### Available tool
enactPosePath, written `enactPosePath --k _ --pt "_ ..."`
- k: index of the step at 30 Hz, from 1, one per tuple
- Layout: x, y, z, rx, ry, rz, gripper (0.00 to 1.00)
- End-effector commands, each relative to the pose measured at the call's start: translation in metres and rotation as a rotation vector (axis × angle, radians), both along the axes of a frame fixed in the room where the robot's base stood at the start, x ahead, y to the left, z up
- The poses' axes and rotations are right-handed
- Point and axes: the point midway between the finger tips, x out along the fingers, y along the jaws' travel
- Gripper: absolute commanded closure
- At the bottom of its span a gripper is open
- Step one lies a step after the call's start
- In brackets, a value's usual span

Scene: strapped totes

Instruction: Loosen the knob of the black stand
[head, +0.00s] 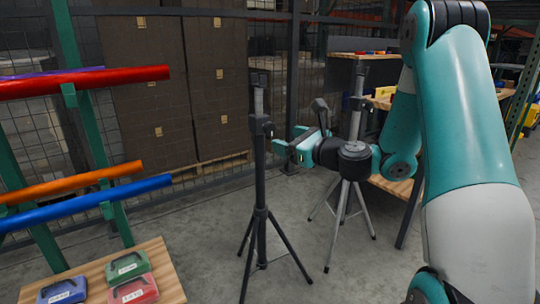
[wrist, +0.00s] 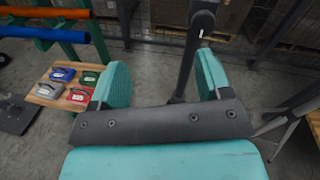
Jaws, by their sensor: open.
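The black stand (head: 260,185) stands upright on its tripod legs in the middle of the head view. A dark clamp or knob part (head: 262,125) sits on its upper column, but its details are too small to tell. My gripper (head: 288,141) is just right of the column, near the height of that part. In the wrist view my gripper (wrist: 163,63) has its two teal fingers spread with nothing held. The black stand's column (wrist: 188,55) shows between and beyond them, closer to the right finger. I cannot tell whether anything touches.
A grey tripod stand (head: 357,105) stands close behind my wrist. A rack with coloured tubes (head: 85,85) is at left, above a wooden board (head: 165,272) with several labelled cases. Mesh fencing and stacked boxes (head: 155,90) are behind. Floor around the black stand is clear.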

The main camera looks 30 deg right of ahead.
Motion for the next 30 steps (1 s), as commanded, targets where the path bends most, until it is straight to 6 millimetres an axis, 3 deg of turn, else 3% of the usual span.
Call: enactPosePath --k 1,3,6,21,26,30 --pt "-0.001 -0.022 -0.02 0.083 -0.001 -0.07 0.29" --pt "-0.002 -0.041 -0.026 0.164 -0.008 -0.133 0.29" --pt "-0.001 -0.053 -0.026 0.217 -0.013 -0.173 0.29" --pt "0.055 -0.049 -0.018 0.219 -0.01 -0.172 0.29" --pt "0.086 -0.048 -0.017 0.215 -0.013 -0.169 0.29" --pt "0.092 -0.051 -0.017 0.218 -0.01 -0.173 0.29"
